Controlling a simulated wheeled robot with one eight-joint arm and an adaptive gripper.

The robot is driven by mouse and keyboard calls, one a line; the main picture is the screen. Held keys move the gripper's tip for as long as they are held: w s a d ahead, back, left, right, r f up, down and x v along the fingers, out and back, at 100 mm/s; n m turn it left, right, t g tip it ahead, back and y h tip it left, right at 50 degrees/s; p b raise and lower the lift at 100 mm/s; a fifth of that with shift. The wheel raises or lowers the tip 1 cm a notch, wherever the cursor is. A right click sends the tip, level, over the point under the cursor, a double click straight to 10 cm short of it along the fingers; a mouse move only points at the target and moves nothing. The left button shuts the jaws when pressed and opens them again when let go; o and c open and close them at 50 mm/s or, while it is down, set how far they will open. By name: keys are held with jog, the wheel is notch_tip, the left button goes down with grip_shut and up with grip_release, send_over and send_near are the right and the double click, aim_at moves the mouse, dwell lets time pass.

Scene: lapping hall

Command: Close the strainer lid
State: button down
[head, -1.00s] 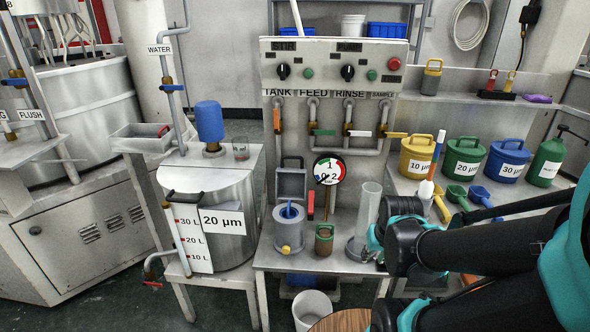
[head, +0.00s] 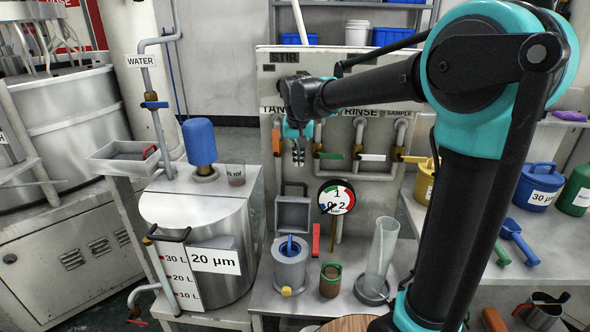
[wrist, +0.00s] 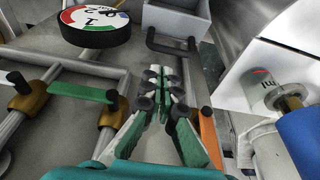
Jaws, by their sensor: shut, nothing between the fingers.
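The strainer (head: 289,269) is a grey cylinder with a yellow plug low on its front and a blue piece in its open mouth. Its grey square lid (head: 293,214) stands upright behind the mouth, open, with a dark handle on its top edge. My gripper (head: 298,162) is shut and empty, pointing down above the lid, apart from it. In the wrist view my gripper's fingertips (wrist: 165,76) are together. There the lid (wrist: 178,18) and its dark handle (wrist: 174,44) lie beyond the fingertips. The strainer's body is not clear in that view.
A round pressure gauge (head: 336,197) and a red lever (head: 316,240) are right of the lid. Valve pipes with green (head: 332,155) and orange (head: 276,142) handles are close to my gripper. A brown cup (head: 330,281) and clear cylinder (head: 382,250) stand right of the strainer.

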jog(key=w+a+x, duration=0.1)
jog(key=x, duration=0.8)
jog(key=shift+w+a, duration=0.25)
jog(key=shift+a, duration=0.05)
jog(key=shift+s, duration=0.1)
